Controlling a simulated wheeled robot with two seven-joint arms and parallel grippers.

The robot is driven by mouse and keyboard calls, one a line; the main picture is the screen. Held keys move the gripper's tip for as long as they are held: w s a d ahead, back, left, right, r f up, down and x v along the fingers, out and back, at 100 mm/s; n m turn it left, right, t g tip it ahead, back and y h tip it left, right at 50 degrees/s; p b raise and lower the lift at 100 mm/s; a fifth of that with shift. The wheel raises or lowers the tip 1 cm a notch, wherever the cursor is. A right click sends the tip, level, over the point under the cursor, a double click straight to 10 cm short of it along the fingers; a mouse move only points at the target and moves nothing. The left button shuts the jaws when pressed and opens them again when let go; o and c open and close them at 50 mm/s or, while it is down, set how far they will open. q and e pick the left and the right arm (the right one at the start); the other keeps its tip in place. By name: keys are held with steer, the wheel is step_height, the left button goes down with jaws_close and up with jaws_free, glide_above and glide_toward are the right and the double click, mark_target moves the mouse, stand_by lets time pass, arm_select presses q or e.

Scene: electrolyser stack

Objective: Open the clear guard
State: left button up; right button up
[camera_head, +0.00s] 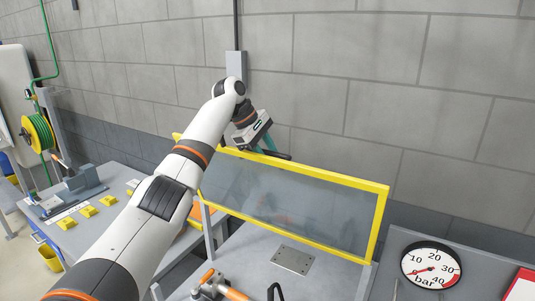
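The clear guard (290,204) is a see-through panel in a yellow frame, standing steeply upright above the grey bench, with the wall behind it. My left arm reaches in from the lower left, across the guard's left part. My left gripper (270,149) is at the guard's top rail, left of its middle. A dark bar lies by its fingertips at the rail; whether it is a handle or a finger, I cannot tell. The finger gap is too small to make out. My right gripper is not in view.
A grey plate (293,259) lies on the bench below the guard. An orange-handled fitting (213,285) is at the front. A pressure gauge (431,265) is at the right. A side table with yellow blocks (88,211) stands left. A block wall closes the back.

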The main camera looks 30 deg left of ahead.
arm_select(q)
steer(key=b+v, duration=0.1)
steer(key=v, duration=1.1)
steer(key=shift+b, duration=0.3)
